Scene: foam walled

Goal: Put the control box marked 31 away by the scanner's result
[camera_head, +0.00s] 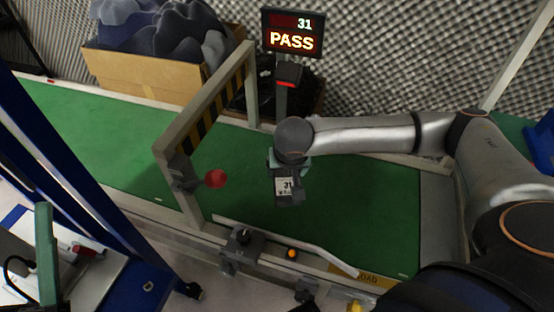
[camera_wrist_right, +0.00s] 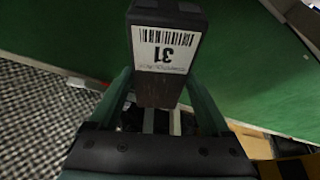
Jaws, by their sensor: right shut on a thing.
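The control box (camera_head: 285,188) is dark grey with a white label reading 31. My right gripper (camera_head: 290,166) is shut on it above the green belt; I cannot tell whether the box touches the belt. In the right wrist view the box (camera_wrist_right: 168,50) sits between the green fingers of my right gripper (camera_wrist_right: 162,92), its barcode label facing the camera. The scanner display (camera_head: 293,35) at the back reads 31 and PASS, above a dark scanner post (camera_head: 287,80) with a red light.
A frame with a yellow-black striped bar (camera_head: 212,112) spans the belt (camera_head: 100,150) left of the box, with a red paddle (camera_head: 215,178) near it. A cardboard box (camera_head: 135,75) of dark foam stands behind. A blue bin (camera_head: 541,142) is at the right edge.

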